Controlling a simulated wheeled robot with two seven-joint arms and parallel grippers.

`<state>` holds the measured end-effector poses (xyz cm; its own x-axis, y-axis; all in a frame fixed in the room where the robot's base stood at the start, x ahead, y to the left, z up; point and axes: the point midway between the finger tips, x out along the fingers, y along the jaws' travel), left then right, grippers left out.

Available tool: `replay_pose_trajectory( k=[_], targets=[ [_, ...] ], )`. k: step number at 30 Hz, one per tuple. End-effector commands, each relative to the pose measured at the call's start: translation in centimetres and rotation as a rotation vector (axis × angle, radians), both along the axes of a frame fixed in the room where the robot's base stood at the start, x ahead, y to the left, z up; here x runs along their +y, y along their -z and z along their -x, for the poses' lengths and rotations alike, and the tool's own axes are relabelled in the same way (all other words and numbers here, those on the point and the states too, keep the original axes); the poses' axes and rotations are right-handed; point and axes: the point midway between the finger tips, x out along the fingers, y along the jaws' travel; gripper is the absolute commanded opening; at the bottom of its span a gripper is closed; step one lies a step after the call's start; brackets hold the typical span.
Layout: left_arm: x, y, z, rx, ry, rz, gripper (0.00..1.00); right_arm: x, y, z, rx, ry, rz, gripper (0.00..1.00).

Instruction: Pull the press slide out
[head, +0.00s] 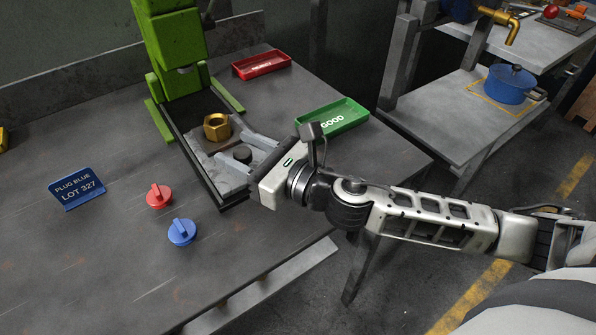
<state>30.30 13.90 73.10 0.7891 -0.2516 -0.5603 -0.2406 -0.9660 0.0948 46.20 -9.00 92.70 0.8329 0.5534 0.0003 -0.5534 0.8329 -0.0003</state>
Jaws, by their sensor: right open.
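The green press (175,50) stands at the back of the bench. Its slide, a grey plate (208,142) in a dark rail frame, extends toward the front from under the press. A brass hex nut (217,126) sits on the slide. My right gripper (234,150) reaches in from the right, low over the slide's front. My left gripper is not in view.
A green GOOD tray (352,122) and a red tray (262,65) lie right of the press. A blue sign (77,187), red plug (159,196) and blue plug (182,232) are on the left. A side table holds a blue pot (508,85). The front bench is clear.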

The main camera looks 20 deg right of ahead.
Motion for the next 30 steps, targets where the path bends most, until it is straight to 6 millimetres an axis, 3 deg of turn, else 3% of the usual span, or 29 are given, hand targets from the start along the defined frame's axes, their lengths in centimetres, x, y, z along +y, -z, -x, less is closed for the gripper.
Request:
replay_pose_trajectory(
  k=[16, 23, 30],
  targets=[
    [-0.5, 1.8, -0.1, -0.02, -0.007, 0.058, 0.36, -5.6, 0.7, 8.6, 0.005, -0.002, 0.005, 0.48],
    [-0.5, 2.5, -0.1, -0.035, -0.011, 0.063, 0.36, -7.0, 0.6, 10.9, 0.004, -0.004, 0.004, 0.48],
    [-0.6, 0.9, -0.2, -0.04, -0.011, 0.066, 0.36, -7.9, -0.2, 12.2, -0.001, -0.001, -0.01, 0.48]
  ],
)
